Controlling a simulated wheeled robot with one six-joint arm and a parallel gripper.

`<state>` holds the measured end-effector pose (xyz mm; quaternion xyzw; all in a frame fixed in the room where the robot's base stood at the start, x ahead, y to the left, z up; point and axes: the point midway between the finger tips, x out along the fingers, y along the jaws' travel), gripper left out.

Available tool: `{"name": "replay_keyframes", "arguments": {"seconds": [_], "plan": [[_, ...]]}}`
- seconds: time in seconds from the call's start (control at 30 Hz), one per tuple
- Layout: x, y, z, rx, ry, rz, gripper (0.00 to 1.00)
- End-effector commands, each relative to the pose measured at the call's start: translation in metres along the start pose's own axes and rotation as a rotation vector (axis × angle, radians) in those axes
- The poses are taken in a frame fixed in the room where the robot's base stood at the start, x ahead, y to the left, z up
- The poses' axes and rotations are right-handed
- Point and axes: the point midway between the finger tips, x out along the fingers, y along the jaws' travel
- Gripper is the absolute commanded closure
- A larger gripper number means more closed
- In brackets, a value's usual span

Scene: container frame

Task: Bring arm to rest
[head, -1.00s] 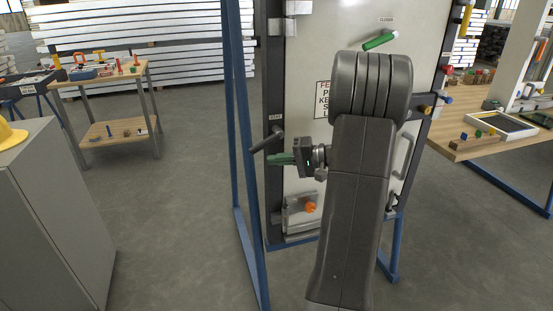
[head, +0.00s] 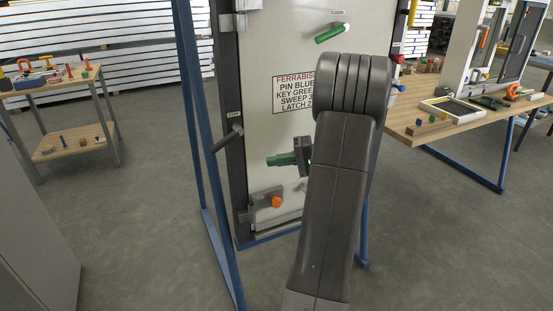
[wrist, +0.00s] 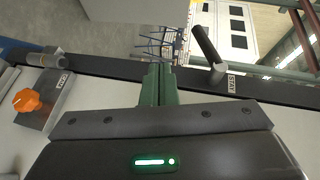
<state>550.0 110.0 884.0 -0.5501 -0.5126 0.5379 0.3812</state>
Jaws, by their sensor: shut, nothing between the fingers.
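My gripper (head: 272,160) shows in the head view in front of the lower part of the pale door panel (head: 280,60), with its green fingers pointing left. In the wrist view my gripper (wrist: 158,75) has its two green fingers together with nothing between them. My arm is folded and hides part of the panel's right side. A dark handle (head: 228,138) is on the panel's left frame post, left of the fingertips; the same handle also shows in the wrist view (wrist: 207,45). The fingers look apart from it.
A green handle (head: 332,33) sits high on the panel. An orange knob (head: 277,202) is on a latch plate low on the panel and shows in the wrist view (wrist: 26,100). A blue frame post (head: 196,130) stands left. A workbench (head: 400,122) is at right. Floor at left is open.

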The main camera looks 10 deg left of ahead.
Motion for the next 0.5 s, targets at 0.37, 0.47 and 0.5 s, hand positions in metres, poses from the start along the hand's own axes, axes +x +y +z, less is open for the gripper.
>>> {"name": "replay_keyframes", "arguments": {"seconds": [0.37,0.47,0.5], "plan": [[0.041,-0.008,0.000,-0.001,-0.004,-0.001,1.00],[0.061,-0.011,0.000,0.000,-0.004,-0.001,1.00],[0.069,-0.013,0.000,0.000,-0.004,-0.001,1.00]]}}
